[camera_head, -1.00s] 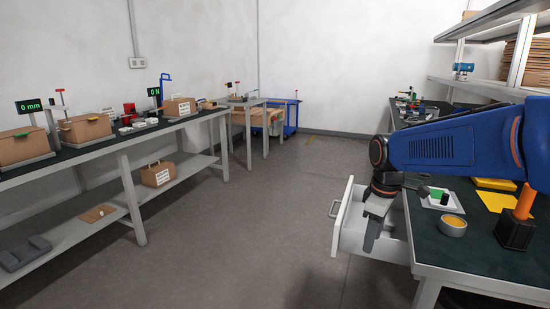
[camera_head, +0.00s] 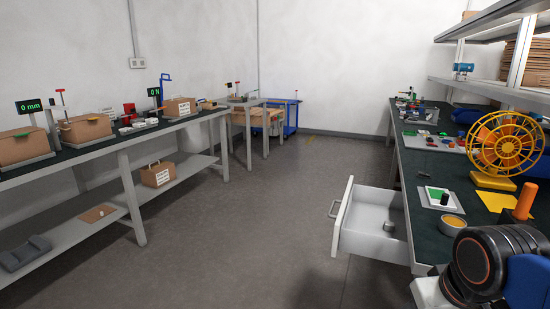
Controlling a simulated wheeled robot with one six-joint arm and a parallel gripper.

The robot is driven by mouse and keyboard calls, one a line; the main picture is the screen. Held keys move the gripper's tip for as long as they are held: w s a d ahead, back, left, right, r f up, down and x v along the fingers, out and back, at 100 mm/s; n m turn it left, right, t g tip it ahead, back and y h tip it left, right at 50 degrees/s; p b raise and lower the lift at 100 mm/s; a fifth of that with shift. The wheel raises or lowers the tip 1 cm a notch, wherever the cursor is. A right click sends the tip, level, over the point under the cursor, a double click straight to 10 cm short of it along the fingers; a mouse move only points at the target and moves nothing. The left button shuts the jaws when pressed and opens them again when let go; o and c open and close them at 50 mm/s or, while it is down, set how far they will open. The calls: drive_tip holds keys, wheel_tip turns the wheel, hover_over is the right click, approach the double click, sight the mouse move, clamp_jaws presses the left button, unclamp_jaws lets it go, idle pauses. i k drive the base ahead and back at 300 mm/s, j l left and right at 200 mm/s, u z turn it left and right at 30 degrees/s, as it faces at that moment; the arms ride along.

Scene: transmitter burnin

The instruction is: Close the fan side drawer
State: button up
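The drawer (camera_head: 342,220) under the near left side of the right bench is pulled open toward the left. It has a white front with a grey handle (camera_head: 334,207) facing left. A small grey cylinder (camera_head: 389,227) stands inside on the drawer floor. My gripper is not in view. A black and blue joint of my arm shows at the lower right corner, apart from the drawer, and hides part of the near bench.
The right bench (camera_head: 425,225) holds a yellow spoked wheel (camera_head: 508,140), a yellow-topped round tin (camera_head: 453,224), a white tray (camera_head: 428,198) and an orange-handled tool (camera_head: 525,199). Open floor (camera_head: 270,220) lies left of the drawer. The left bench (camera_head: 90,150) carries boxes.

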sight(359, 227)
drive_tip(key=i+j+z, duration=0.25)
drive_tip(key=j, duration=0.3)
drive_tip(key=j+z, duration=0.25)
drive_tip(key=j, duration=0.3)
drive_tip(key=j+z, duration=0.25)
drive_tip(key=j, duration=0.35)
